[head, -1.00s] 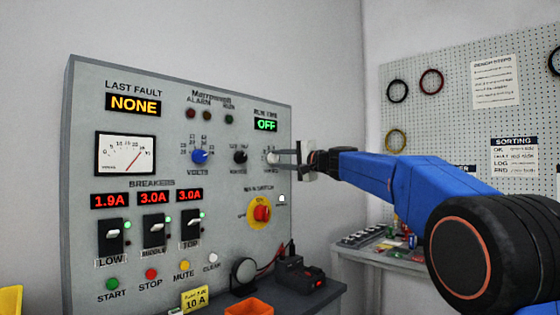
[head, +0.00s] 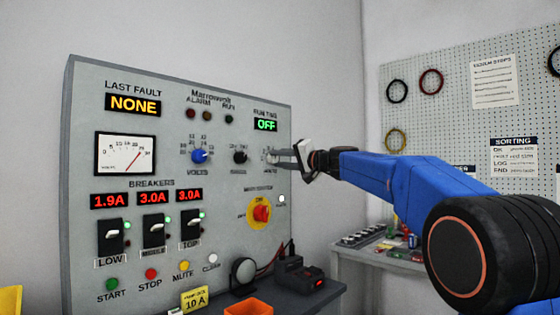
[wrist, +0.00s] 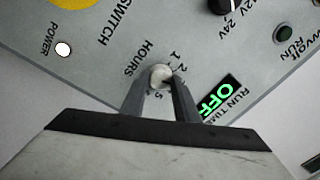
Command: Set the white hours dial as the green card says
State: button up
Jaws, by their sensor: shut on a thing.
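The white hours dial (wrist: 159,75) sits on the grey panel (head: 85,240), with the word HOURS and small numbers around it in the wrist view. My gripper (wrist: 160,88) is shut on the dial, with one finger on each side of it. In the head view my gripper (head: 279,157) reaches the panel's right part from the right, and its fingers largely hide the dial. I cannot tell exactly which number the dial points to. No green card shows in either view.
A blue volts dial (head: 200,156) and a black dial (head: 240,157) are left of my gripper. A red and yellow switch (head: 261,211) is below it. The green OFF display (head: 266,125) is above. A yellow card (head: 194,299) reading 10 A stands below the panel.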

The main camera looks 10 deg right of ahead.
jog(key=shift+f, duration=0.1)
jog(key=o, duration=1)
jog(key=shift+o, duration=0.2)
jog(key=v, duration=1.7)
jog(key=shift+s+d+f, duration=0.1)
jog(key=shift+s, duration=0.1)
